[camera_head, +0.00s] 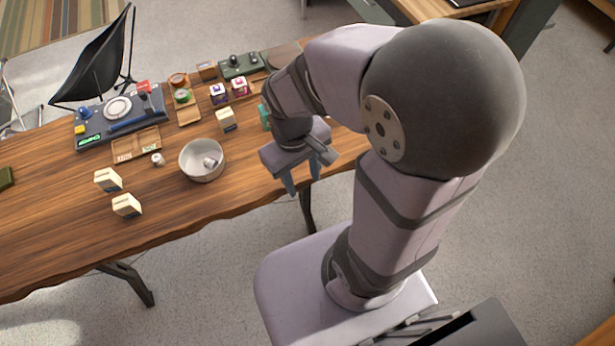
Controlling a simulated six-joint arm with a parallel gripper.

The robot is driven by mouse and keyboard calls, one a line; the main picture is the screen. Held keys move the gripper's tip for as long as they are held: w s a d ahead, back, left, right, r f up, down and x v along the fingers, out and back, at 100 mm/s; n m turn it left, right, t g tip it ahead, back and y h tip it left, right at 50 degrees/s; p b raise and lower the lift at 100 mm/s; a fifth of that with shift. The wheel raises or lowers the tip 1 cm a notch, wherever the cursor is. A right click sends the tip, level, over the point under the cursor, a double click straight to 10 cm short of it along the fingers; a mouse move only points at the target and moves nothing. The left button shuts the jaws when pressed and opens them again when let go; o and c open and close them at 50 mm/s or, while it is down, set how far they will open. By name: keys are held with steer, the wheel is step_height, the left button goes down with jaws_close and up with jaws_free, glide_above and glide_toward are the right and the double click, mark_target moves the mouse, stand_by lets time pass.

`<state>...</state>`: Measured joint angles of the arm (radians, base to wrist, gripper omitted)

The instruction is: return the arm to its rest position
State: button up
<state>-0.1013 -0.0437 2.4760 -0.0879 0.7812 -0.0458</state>
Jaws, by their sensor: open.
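My arm is bent over the wooden table's front edge, right of the middle of the picture. My gripper (302,182) points down with its two bluish fingers apart, and nothing shows between them. It is to the right of a round pale bowl (187,172) and apart from it. A teal thing (264,117) is partly hidden behind my arm.
A wooden tray (136,146), a small white thing (158,159), a dark board (122,118) and several small boxes and tins lie farther back. A black sling seat (95,62) rises behind. The table's front left is clear.

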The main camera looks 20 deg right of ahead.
steer(key=shift+s+d+m+t+y, duration=0.15)
steer(key=shift+s+d+m+y, duration=0.05)
steer(key=shift+m, duration=0.4)
steer(key=shift+s+d+m+t+y, duration=0.15)
steer(key=shift+s+d+m+y, duration=0.05)
steer(key=shift+m, duration=0.4)
